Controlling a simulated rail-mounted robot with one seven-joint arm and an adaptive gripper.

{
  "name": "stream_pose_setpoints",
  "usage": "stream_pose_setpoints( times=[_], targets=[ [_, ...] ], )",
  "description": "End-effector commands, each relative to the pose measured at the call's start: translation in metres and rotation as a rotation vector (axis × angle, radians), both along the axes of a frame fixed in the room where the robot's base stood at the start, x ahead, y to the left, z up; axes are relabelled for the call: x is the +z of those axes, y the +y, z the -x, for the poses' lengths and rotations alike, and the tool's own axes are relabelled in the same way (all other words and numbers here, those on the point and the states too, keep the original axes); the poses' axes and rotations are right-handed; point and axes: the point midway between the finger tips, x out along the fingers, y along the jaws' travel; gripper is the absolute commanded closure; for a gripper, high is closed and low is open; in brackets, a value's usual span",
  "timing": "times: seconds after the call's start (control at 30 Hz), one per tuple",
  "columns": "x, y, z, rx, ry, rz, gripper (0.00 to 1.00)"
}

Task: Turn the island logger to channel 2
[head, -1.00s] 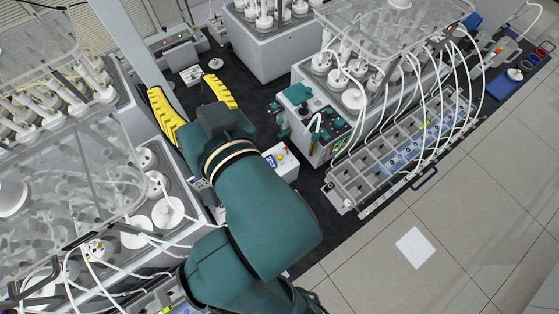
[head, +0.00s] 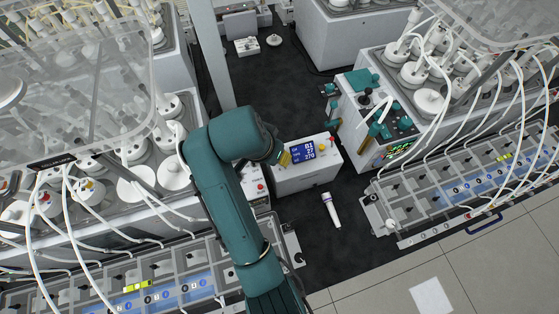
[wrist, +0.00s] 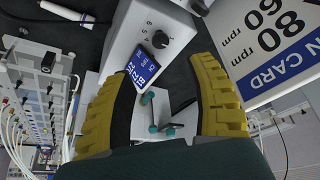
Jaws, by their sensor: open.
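The logger is a pale box (head: 306,170) with a blue screen (head: 308,150) on the dark mat between the reactor units. In the wrist view its grey top (wrist: 132,35) carries a dark round knob (wrist: 161,40) beside the blue screen (wrist: 145,69). Numbers 5 and 6 show by the knob; its pointer direction is not clear. My gripper (wrist: 168,72) is open and empty, its two yellow fingers spread with the screen between them in the picture. In the head view only a bit of yellow finger (head: 285,159) shows at the box's left; my arm hides the rest.
A white and purple pen-like tool (head: 331,210) lies in front of the box. A control unit with teal parts (head: 370,115) stands to the right. A small white box with a red button (head: 256,188) is beside my arm. A rpm card (wrist: 275,40) is close in the wrist view.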

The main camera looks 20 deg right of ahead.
Motion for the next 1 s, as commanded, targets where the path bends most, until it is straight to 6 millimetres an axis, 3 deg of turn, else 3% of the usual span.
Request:
stream_pose_setpoints(
  times=[0.4, 0.57, 0.83, 0.87, 1.0],
  targets=[
    [-0.085, -0.029, -0.023, -0.001, -0.002, 0.001, 0.44],
    [-0.098, -0.033, -0.027, -0.001, -0.005, 0.000, 0.44],
    [-0.100, -0.034, -0.027, 0.000, -0.006, 0.000, 0.44],
    [-0.100, -0.034, -0.027, 0.000, -0.006, 0.000, 0.47],
    [-0.100, -0.034, -0.027, 0.001, -0.005, 0.000, 0.74]
  ],
)
